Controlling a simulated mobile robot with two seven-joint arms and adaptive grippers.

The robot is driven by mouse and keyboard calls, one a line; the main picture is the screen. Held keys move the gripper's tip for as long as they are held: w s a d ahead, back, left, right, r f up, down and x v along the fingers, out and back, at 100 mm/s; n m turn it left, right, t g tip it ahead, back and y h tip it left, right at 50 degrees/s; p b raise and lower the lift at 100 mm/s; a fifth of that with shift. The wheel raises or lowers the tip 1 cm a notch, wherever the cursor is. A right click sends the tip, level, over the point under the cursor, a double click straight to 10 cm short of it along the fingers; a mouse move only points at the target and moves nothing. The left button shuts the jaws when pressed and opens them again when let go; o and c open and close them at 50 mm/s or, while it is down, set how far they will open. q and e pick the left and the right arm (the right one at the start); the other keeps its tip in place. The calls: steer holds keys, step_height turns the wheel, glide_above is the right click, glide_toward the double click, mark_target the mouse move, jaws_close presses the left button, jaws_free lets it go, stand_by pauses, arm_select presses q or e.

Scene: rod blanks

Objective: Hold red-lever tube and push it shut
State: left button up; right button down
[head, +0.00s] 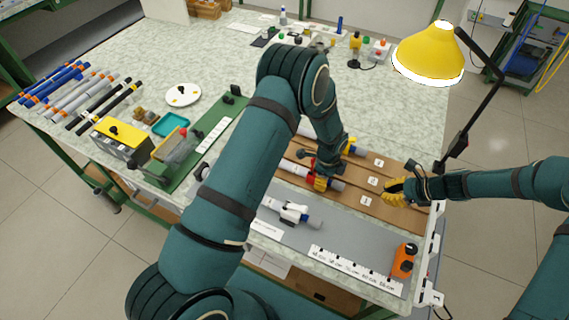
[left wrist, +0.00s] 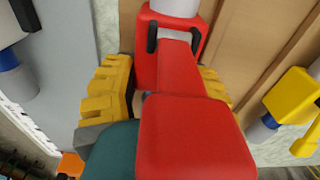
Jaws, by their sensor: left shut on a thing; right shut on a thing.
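The red-lever tube is a pale grey tube (head: 294,168) with a red clamp, lying on the brown grooved board (head: 355,208). My left gripper (head: 321,180) reaches down over the clamp. In the left wrist view the red collar (left wrist: 155,20) sits around the tube (left wrist: 175,7), and the red lever (left wrist: 185,125) stands out towards the camera. The yellow fingers of my left gripper (left wrist: 165,90) are on both sides of the red clamp, shut on it. My right gripper (head: 394,191) is over the board's right part, apart from the tube; what it grips cannot be made out.
A yellow-lever tube (head: 357,150) lies behind and a white-lever tube (head: 291,213) in front. An orange box (head: 404,260) stands at the front right. A yellow lamp (head: 430,50) overhangs the right side. Several rods (head: 100,98) lie at the left.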

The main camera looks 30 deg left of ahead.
arm_select(q)
steer(key=o, duration=1.3)
